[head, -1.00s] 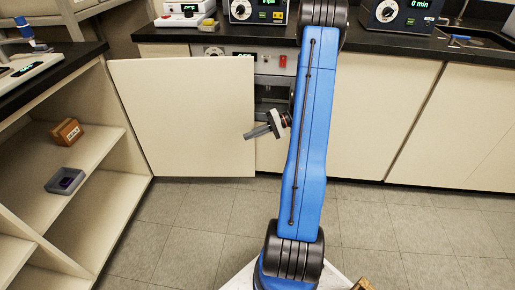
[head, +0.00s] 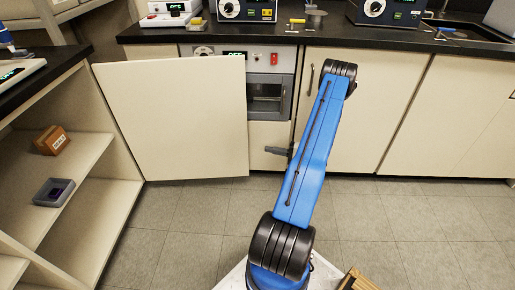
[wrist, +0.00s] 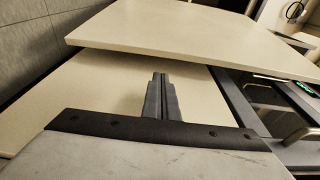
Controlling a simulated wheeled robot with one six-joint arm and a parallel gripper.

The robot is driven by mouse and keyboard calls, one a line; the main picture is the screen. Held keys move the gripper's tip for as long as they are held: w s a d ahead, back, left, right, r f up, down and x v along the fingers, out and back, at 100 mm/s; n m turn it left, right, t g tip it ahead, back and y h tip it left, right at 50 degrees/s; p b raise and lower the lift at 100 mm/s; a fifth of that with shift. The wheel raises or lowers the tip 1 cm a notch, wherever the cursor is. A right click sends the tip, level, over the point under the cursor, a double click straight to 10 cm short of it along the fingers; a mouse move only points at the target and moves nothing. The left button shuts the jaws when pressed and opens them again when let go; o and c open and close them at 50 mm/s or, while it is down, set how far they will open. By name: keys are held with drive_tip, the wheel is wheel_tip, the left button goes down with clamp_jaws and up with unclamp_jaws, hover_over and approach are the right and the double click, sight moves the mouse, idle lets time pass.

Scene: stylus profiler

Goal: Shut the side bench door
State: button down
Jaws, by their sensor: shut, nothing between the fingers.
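The side bench door (head: 175,118) is a flat cream panel. It stands wide open from the left bench, its free edge reaching in front of the back bench beside the oven. It also shows in the wrist view as the pale panel (wrist: 190,32) across the top. My gripper (head: 268,150) is shut and empty, just right of the door's free edge, pointing left. In the wrist view the closed fingers (wrist: 159,78) point toward the door's edge, with a gap that I cannot measure. My blue arm hides part of the wrist.
The open shelves (head: 75,165) hold a brown box (head: 50,140) and a grey tray (head: 54,192). The oven (head: 268,95) is built into the back bench behind my gripper. The tiled floor (head: 190,215) in front of the door is clear.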

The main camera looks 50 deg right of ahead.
drive_tip(key=x, duration=0.9)
drive_tip(key=shift+w+a, duration=0.15)
drive_tip(key=shift+w, duration=0.1)
drive_tip(key=shift+s, duration=0.1)
